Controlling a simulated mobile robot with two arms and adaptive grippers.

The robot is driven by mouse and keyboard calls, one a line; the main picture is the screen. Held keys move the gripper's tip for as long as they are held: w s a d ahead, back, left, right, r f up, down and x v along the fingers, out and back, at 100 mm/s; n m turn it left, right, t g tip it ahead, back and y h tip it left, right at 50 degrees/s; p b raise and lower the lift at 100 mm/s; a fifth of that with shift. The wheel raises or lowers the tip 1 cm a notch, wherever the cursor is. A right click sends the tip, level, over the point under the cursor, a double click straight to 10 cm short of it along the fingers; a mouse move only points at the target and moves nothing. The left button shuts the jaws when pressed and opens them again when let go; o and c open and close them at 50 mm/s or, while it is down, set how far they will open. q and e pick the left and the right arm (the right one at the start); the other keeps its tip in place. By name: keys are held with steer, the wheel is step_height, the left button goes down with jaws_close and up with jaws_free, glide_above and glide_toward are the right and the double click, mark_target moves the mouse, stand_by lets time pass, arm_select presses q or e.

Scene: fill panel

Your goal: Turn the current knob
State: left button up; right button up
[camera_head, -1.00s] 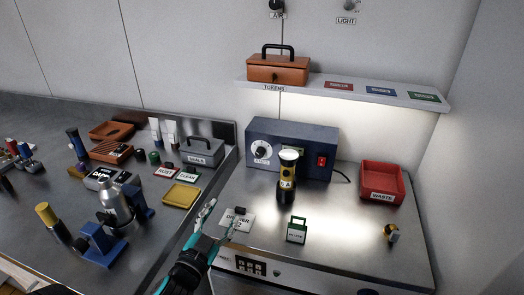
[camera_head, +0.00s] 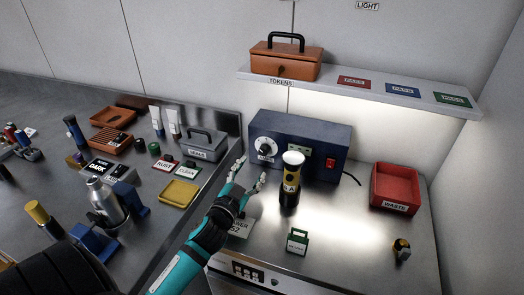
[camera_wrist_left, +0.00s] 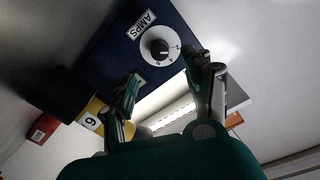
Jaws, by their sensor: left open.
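The current knob is a black knob on a white round dial (camera_head: 264,147) at the left of the dark blue box (camera_head: 300,143), above an AMPS label. In the left wrist view the knob (camera_wrist_left: 159,47) shows beyond the fingers, with its dial numbers. My left gripper (camera_head: 248,181) is open and empty, a little in front of and below the dial, apart from it. Its two fingers (camera_wrist_left: 165,95) frame a gap below the knob in the wrist view. My right gripper does not show.
A black and yellow cylinder with a white top (camera_head: 290,180) stands just right of my left gripper, before the box. A red switch (camera_head: 330,163) is on the box. A green tagged item (camera_head: 297,241) and a red WASTE bin (camera_head: 395,187) stand on the bench.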

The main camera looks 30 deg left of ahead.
mark_target(263, 152)
arm_select(q)
steer(key=w, duration=0.2)
steer(key=w+a, duration=0.1)
steer(key=w, duration=0.2)
steer(key=w+p, duration=0.1)
steer(key=w, duration=0.1)
steer(key=shift+w+a, duration=0.25)
steer(key=shift+w, duration=0.05)
steer(key=shift+w+a, duration=0.1)
steer(key=shift+w, duration=0.4)
jaws_close()
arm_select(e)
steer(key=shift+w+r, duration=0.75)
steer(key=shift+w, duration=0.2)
